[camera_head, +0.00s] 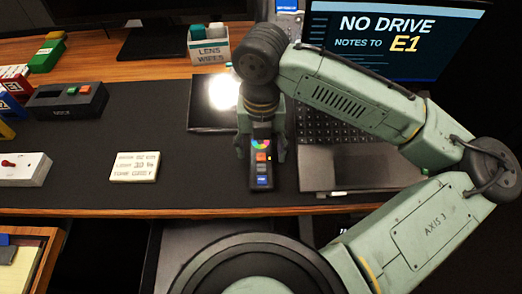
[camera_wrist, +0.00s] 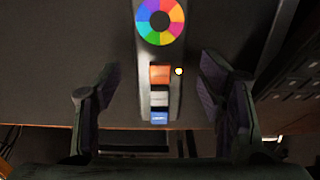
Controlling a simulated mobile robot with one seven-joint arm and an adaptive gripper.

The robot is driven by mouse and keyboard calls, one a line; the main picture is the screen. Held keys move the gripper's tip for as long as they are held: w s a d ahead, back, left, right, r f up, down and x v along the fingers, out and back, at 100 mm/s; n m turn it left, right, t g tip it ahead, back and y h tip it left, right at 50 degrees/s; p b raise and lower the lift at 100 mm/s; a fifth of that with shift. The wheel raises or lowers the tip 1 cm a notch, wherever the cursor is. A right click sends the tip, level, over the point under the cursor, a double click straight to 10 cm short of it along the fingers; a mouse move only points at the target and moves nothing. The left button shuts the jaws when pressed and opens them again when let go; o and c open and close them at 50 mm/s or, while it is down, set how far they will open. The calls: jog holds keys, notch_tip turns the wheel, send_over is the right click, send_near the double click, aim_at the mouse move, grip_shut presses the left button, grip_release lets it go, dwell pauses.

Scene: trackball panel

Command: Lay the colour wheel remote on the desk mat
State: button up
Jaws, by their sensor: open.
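The colour wheel remote (camera_head: 262,170) is a slim dark remote with a rainbow ring and orange, white and blue buttons. It appears to rest on the dark desk mat (camera_head: 95,190) near its front edge, left of the laptop. In the wrist view the remote (camera_wrist: 160,85) runs up the middle, its ring at the top. My gripper (camera_head: 261,154) is over it, pointing down. In the wrist view my gripper (camera_wrist: 160,78) is open, one finger on each side of the remote with a gap at both sides. My wrist hides part of the remote's far end in the head view.
A laptop (camera_head: 345,165) stands close on the right. A dark tablet (camera_head: 207,110) with a bright glare lies behind left. A note card (camera_head: 134,167), a white switch box (camera_head: 22,169) and a dark button box (camera_head: 68,100) are left. The mat between card and remote is clear.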

aim_at(260, 154)
notch_tip(260, 154, up, 10)
jog(key=shift+r, duration=0.2)
jog(key=shift+a, duration=0.1)
dwell(0.5)
